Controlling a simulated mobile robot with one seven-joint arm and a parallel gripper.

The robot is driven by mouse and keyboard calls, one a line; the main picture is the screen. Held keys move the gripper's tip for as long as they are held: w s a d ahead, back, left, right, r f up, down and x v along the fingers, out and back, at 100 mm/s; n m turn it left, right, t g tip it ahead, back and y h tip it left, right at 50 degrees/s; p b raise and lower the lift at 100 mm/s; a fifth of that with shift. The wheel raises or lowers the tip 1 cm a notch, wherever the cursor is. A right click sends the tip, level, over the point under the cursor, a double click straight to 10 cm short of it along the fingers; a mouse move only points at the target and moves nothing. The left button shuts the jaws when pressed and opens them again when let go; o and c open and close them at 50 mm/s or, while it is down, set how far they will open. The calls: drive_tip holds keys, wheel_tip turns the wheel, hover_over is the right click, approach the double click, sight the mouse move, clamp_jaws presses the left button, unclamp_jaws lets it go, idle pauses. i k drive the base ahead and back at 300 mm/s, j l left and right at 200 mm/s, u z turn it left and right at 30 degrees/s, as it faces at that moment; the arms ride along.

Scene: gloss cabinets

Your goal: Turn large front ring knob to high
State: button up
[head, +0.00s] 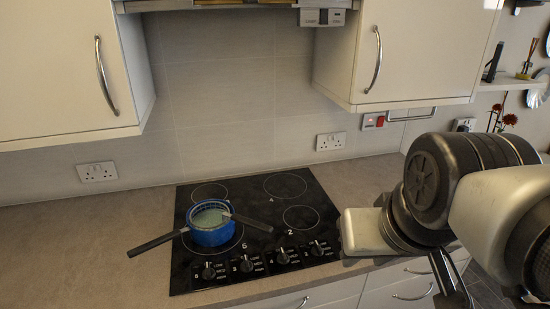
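A black hob (258,245) is set into the worktop, with several rings and a row of knobs along its front edge. The knobs, from left to right, are the first (208,271), the second (246,264), the third (282,257) and the fourth (316,248). Their small labels are too blurred to tell which serves which ring. A blue pot (210,236) stands on the larger front-left ring. My gripper (452,285) is at the lower right, well right of the knobs and touching none. Its dark fingers point down; their gap is unclear.
The pot's dark handle (155,243) sticks out to the left, and a utensil (250,222) leans out to the right. Drawers with bar handles (412,292) lie below the worktop. Wall cabinets (412,50) hang above. The worktop left of the hob (80,240) is clear.

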sight(209, 274)
drive_tip(key=u, duration=1.15)
drive_tip(key=j+z, duration=0.2)
drive_tip(key=i+j+z, duration=0.1)
drive_tip(key=i+j, duration=0.1)
drive_tip(key=i, duration=0.05)
